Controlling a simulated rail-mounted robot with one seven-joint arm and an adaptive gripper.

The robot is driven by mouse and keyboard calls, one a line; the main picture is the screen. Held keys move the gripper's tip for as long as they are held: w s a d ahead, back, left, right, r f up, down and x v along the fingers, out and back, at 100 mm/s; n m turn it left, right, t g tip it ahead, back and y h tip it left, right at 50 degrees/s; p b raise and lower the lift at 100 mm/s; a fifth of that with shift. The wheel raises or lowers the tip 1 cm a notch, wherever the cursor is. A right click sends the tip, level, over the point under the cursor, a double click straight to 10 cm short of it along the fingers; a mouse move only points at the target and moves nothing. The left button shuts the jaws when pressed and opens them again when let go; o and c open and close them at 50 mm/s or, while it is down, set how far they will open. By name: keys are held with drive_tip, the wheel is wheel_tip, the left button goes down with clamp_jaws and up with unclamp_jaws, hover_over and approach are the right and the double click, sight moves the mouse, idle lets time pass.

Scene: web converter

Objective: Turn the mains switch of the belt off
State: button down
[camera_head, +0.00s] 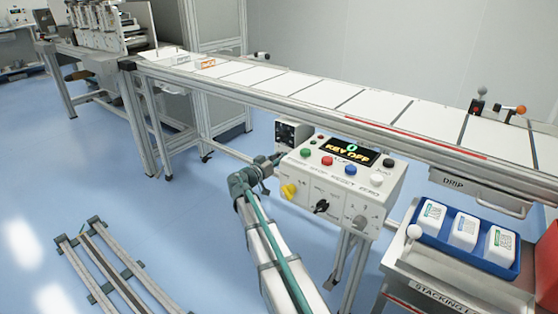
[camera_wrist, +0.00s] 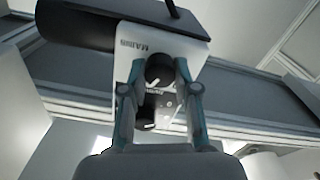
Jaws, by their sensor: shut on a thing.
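The mains switch is a black round knob (camera_wrist: 154,76) with a white pointer line, on a pale box face (camera_wrist: 138,45) whose label looks like MAINS, upside down in the wrist view. My gripper (camera_wrist: 160,66) has one finger on each side of this knob and is shut on it. In the head view the small mains box (camera_head: 293,134) sits at the left end of the control panel, below the belt (camera_head: 310,91). My gripper (camera_head: 268,162) reaches to it from below; the fingertips are hard to make out there. The pointer is tilted in the wrist view.
The control panel (camera_head: 382,206) beside my gripper has coloured buttons, a yellow knob (camera_head: 289,191), a black key switch (camera_head: 321,206) and a display (camera_head: 348,152) reading KEY OFF. A blue tray (camera_head: 429,242) with white packs stands at right. The floor at left holds a rail frame (camera_head: 104,268).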

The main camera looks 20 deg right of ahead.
drive_tip(key=shift+a+f+n+p, duration=0.1)
drive_tip(key=shift+n+p, duration=0.85)
drive_tip(key=shift+n, duration=2.6)
drive_tip(key=shift+f+n+p, duration=0.1)
drive_tip(key=shift+n+p, duration=0.8)
drive_tip(key=shift+n, duration=2.95)
drive_tip(key=c, duration=0.9)
unclamp_jaws()
drive_tip(key=shift+w, duration=0.1)
drive_tip(key=shift+o, duration=0.2)
